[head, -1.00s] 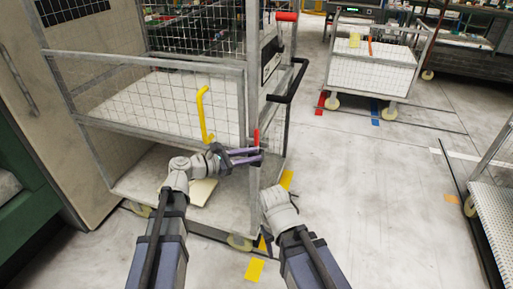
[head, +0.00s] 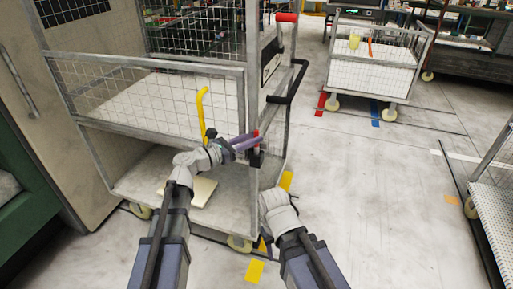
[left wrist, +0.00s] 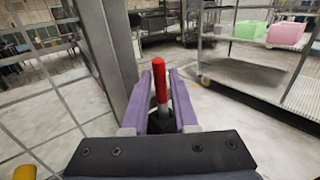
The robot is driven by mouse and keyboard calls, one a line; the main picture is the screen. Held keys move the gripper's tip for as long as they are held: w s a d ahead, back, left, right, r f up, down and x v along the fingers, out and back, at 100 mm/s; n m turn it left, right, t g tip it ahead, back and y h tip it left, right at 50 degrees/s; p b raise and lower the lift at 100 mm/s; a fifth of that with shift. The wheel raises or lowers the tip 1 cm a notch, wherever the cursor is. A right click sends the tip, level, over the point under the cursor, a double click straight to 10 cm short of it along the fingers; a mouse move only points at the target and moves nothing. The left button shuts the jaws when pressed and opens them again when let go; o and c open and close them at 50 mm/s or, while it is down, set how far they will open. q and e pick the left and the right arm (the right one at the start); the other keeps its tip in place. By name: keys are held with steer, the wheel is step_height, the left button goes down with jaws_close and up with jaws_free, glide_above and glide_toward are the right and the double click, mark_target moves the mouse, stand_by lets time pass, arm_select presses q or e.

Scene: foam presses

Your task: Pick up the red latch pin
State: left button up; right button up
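The red latch pin (head: 256,133) stands upright at the front corner post of the near wire cage cart (head: 150,68). In the left wrist view the pin (left wrist: 161,84) is red with a white band, and its foot sits in a dark base. My left gripper (head: 250,143) is at the pin. In the left wrist view its two purple fingers (left wrist: 160,78) stand apart on either side of the pin, with narrow gaps seeming to show. My right arm hangs low beside the cart, and its fingers are not clearly seen.
A yellow bent handle (head: 204,113) stands on the cart front, left of my left gripper. A grey corner post (left wrist: 106,55) is close beside the left finger. A second mesh cart (head: 372,76) stands farther back.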

arm_select(q)
steer(key=x, duration=0.5)
steer(key=shift+w+r, duration=0.1)
jaws_close()
stand_by(0.4)
